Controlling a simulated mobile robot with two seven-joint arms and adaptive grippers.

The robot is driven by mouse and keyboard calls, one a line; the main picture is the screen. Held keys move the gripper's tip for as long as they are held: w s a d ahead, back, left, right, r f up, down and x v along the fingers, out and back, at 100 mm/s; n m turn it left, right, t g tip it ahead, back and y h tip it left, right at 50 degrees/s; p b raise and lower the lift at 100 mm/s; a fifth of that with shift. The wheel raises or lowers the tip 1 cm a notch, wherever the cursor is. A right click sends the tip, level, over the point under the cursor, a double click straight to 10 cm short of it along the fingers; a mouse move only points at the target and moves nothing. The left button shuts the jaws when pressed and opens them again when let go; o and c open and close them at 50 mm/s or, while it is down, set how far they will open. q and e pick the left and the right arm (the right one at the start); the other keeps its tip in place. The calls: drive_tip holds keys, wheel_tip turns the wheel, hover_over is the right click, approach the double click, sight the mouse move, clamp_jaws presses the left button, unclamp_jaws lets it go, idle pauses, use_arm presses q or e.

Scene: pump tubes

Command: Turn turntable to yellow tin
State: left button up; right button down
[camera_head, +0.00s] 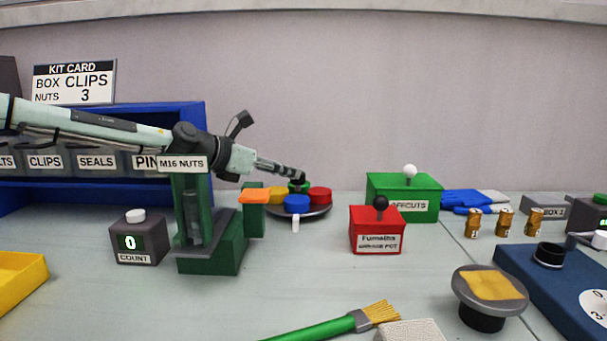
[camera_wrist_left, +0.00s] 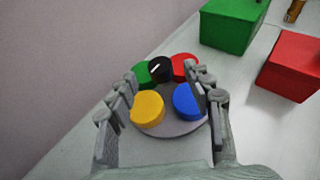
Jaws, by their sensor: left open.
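The turntable (camera_head: 318,212) is a grey disc on the bench near the back wall; it also shows in the left wrist view (camera_wrist_left: 185,140). On it stand a yellow tin (camera_wrist_left: 148,108), a blue tin (camera_wrist_left: 187,101), a red tin (camera_wrist_left: 183,66) and a green tin (camera_wrist_left: 141,74). A black knob (camera_wrist_left: 159,69) with a white line rises among them. In the head view a white tab (camera_head: 296,226) sits at the front, below the blue tin (camera_head: 297,203). My left gripper (camera_head: 301,178) is open above the turntable, its fingers either side of the knob in the wrist view; contact cannot be told.
The M16 nuts dispenser (camera_head: 210,250) stands below my left arm, with a count box (camera_head: 139,243) beside it. A red box (camera_head: 376,236) and a green box (camera_head: 420,210) stand right of the turntable. A brush (camera_head: 345,325) lies in front; bench between is clear.

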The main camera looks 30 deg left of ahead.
sight(298, 188)
use_arm(q)
drive_tip(key=x, duration=0.4)
drive_tip(key=shift+w+f+b, duration=0.1)
drive_tip(key=shift+f+b, duration=0.1)
drive_tip(key=shift+b, duration=0.1)
drive_tip(key=shift+w+f, duration=0.15)
drive_tip(key=shift+w, duration=0.4)
drive_tip(key=shift+w+d, duration=0.15)
drive_tip(key=shift+w, duration=0.1)
use_arm(e)
drive_tip(key=shift+s+r, duration=0.1)
drive_tip(key=shift+r, duration=0.65)
use_arm(q)
clamp_jaws()
use_arm(e)
drive_tip(key=shift+r, duration=0.1)
